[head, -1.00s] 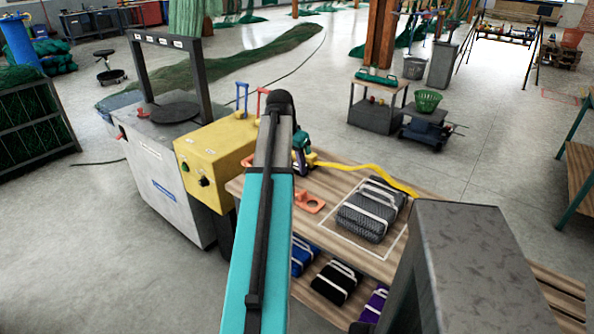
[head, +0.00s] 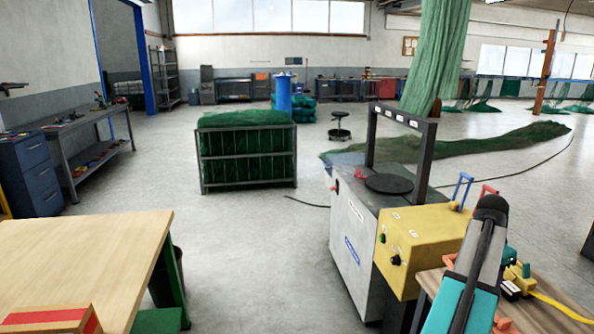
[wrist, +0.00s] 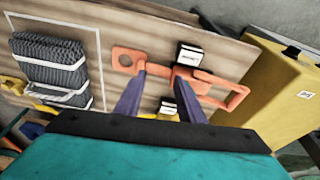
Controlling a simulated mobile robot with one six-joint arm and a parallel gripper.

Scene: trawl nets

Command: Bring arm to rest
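My arm (head: 470,290), teal with a dark upper link, reaches over the wooden workbench at the right edge of the head view. In the wrist view my gripper (wrist: 159,72) points down at the bench top. Its two dark fingers are apart, with bare wood and part of an orange tool (wrist: 157,76) showing between them. Nothing is seen held. The orange tool has a ring at one end and a loop handle at the other. A grey mesh bundle (wrist: 50,70) with white straps lies to the left. Whether the fingertips touch the tool cannot be told.
A grey machine (head: 350,235) with a yellow box (head: 420,248) stands beside the bench. A light wooden table (head: 90,255) bears a red-and-tan box (head: 50,320) at lower left. A green net cage (head: 247,160) stands farther back. Open floor lies between.

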